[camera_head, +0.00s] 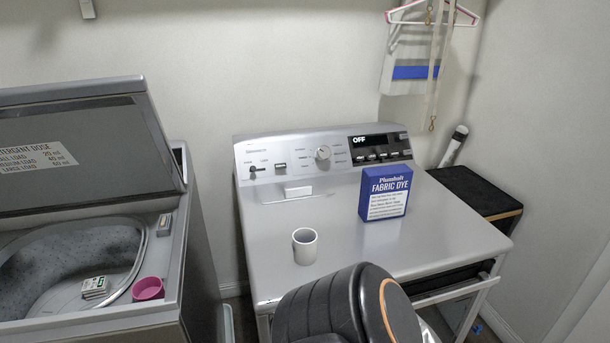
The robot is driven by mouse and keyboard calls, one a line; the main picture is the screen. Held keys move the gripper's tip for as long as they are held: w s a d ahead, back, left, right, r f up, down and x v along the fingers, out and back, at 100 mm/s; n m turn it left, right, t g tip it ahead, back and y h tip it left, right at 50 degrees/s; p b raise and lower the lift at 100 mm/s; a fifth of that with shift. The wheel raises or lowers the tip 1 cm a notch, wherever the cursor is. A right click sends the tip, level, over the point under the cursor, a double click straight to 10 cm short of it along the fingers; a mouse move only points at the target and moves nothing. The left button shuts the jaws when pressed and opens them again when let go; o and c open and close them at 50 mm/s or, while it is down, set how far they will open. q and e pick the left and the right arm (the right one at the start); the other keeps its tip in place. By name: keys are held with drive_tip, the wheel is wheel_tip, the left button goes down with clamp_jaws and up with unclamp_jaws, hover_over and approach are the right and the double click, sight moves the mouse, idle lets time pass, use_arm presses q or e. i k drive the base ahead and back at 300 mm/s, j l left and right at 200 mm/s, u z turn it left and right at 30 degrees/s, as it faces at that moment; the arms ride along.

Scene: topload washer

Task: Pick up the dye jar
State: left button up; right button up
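A blue box labelled "Plumbolt FABRIC DYE" (385,193) stands upright on the top of the silver dryer-like machine (345,245), right of centre. A small white cylindrical cup or jar (304,250) stands upright on the same top, to the left of the box and nearer to me. It has no readable label, and I cannot tell what is in it. A dark link of my arm with an orange ring covers the front edge of the machine at the bottom. Neither of my grippers shows in this view.
An open topload washer (172,285) stands at the left, with a pink cup (148,288) on its rim and a small white-green packet (95,286). A control panel (322,156) rises at the machine's back. A black-topped stand (475,190) is at the right. Hangers (432,18) hang above.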

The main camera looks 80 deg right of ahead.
sight(304, 240)
drive_tip(key=z, duration=2.5)
drive_tip(key=u, duration=2.05)
drive_tip(key=z, duration=2)
drive_tip(key=j+z, duration=0.1)
drive_tip(key=j, duration=0.2)
